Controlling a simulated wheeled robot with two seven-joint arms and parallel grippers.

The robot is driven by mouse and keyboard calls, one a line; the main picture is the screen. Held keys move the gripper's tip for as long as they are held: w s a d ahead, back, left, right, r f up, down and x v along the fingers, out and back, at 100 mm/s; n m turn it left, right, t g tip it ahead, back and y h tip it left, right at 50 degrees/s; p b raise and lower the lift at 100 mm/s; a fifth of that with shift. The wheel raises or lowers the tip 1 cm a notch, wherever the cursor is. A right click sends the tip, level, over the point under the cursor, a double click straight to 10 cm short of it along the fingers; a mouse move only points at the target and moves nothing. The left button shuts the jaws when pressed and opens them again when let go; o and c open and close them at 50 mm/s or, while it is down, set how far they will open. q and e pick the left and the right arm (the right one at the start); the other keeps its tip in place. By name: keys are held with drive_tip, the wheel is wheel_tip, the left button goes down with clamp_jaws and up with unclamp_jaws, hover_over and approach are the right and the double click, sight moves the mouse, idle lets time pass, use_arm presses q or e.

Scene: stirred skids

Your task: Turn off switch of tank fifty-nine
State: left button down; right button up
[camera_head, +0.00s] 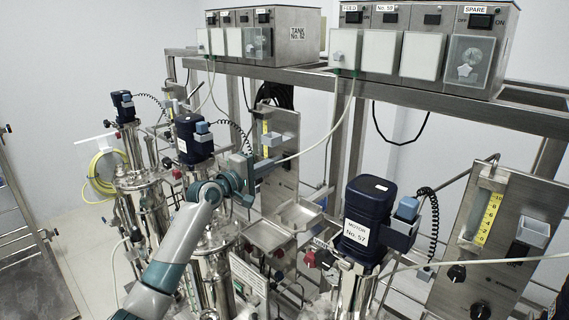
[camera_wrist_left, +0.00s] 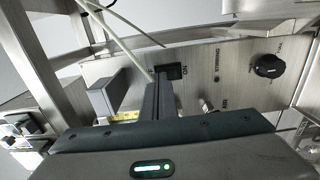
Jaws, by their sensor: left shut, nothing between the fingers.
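My left gripper (camera_head: 272,164) is shut and empty, in front of a steel panel (camera_head: 286,150) with a yellow gauge scale. In the left wrist view my shut fingers (camera_wrist_left: 160,82) reach up to a black rocker switch (camera_wrist_left: 173,71) marked ON on this panel. The fingertips overlap the switch's lower left edge. I cannot tell whether they touch it, or its exact position. No number for fifty-nine reads clearly on this panel. My right gripper is out of view.
A black knob (camera_wrist_left: 268,66) sits to the switch's right on the panel. A grey block (camera_wrist_left: 104,92) sticks out left of my fingers. A thin pale cable (camera_wrist_left: 121,45) crosses nearby. Motor No. 57 (camera_head: 366,216) stands at the right, and a steel tray (camera_head: 268,236) lies below my gripper.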

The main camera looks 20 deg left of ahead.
use_arm(q)
drive_tip(key=shift+s, duration=0.15)
drive_tip(key=p+v, duration=0.2)
drive_tip(key=v, duration=0.4)
drive_tip(key=shift+s+a+p, duration=0.25)
drive_tip(key=shift+s+p, duration=0.1)
idle(0.4)
idle(0.5)
